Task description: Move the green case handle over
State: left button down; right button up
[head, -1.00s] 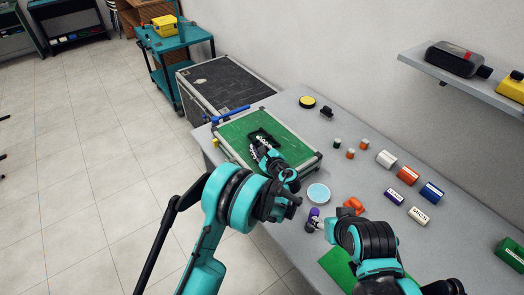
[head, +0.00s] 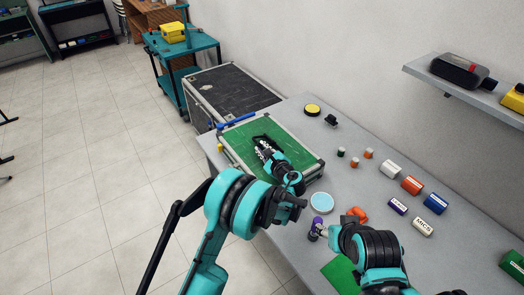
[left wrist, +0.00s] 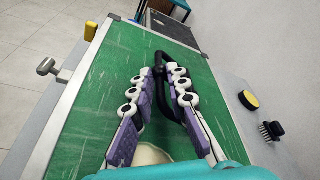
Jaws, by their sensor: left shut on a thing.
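The green case (head: 240,137) lies flat on the grey table, with a metal-edged frame and a scuffed green top. Its black handle (head: 256,140) is on that top, partly covered by my left gripper (head: 266,148). In the left wrist view the case's green top (left wrist: 95,85) fills the middle. The black handle (left wrist: 189,72) passes at the purple-and-white fingers of my left gripper (left wrist: 166,75), which are shut on it. How far the handle is raised is hard to tell. My right gripper (head: 315,231) is low over the table beside a pale blue disc; its jaws are too small to read.
The pale blue disc (head: 322,203), orange pieces (head: 357,214) and several small cylinders occupy the table to the right. A dark case (head: 235,92) stands behind. A wall shelf (head: 460,88) is at upper right.

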pick_arm(q)
jog(key=shift+r, duration=0.1)
jog(key=shift+w+d+r+p, duration=0.15)
jog(key=shift+d+r+p, duration=0.1)
jog(key=shift+r, duration=0.2)
jog(key=shift+w+d+r+p, duration=0.15)
jog(key=shift+d+r+p, duration=0.05)
jog(key=shift+r, duration=0.2)
jog(key=shift+w, duration=0.1)
